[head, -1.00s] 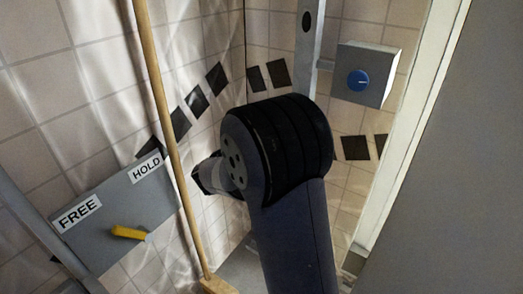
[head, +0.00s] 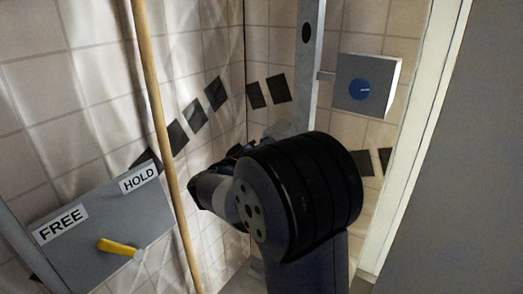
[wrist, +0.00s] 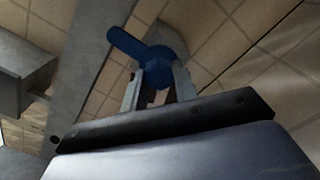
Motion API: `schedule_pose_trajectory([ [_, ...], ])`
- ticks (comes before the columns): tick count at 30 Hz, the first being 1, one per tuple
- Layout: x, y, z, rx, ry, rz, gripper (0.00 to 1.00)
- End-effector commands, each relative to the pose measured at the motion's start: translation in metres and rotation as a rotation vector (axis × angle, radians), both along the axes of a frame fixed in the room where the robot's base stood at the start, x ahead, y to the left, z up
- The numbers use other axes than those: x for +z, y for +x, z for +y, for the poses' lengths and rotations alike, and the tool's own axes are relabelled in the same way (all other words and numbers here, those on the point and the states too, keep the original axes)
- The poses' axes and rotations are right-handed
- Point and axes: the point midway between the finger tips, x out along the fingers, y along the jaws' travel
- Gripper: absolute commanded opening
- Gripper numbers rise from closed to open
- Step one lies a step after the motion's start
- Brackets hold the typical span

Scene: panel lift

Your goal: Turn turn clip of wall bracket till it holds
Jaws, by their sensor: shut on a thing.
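The blue turn clip (wrist: 143,47) shows in the wrist view, with a round hub and an arm that points to the upper left. My gripper (wrist: 158,76) is shut on its hub, one finger on each side. The clip sits beside a grey metal post (wrist: 88,65). In the head view my own arm hides the clip and the fingers. A grey panel (head: 88,230) there bears the labels FREE (head: 60,224) and HOLD (head: 139,177) and a yellow lever (head: 117,247).
A wooden pole (head: 158,120) stands between the panel and my arm. A grey box (head: 385,75) with a blue round knob (head: 360,89) is at the right, by the upright grey post (head: 306,75). A white frame edge (head: 419,130) borders the right side.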

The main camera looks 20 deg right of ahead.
Motion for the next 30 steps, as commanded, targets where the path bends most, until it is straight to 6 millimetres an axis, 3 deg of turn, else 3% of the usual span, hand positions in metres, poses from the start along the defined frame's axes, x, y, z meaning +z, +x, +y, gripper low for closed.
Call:
schedule_pose_trajectory([
  [7,-0.001,0.0,0.0,-0.002,0.003,0.001,0.05],
  [8,-0.001,0.0,0.0,-0.002,0.003,0.001,0.3],
  [15,0.0,0.0,0.0,-0.001,0.001,0.0,0.49],
  [23,0.0,-0.001,0.001,0.0,0.0,0.0,0.49],
  [30,0.002,-0.017,0.028,0.005,0.0,0.002,0.49],
])
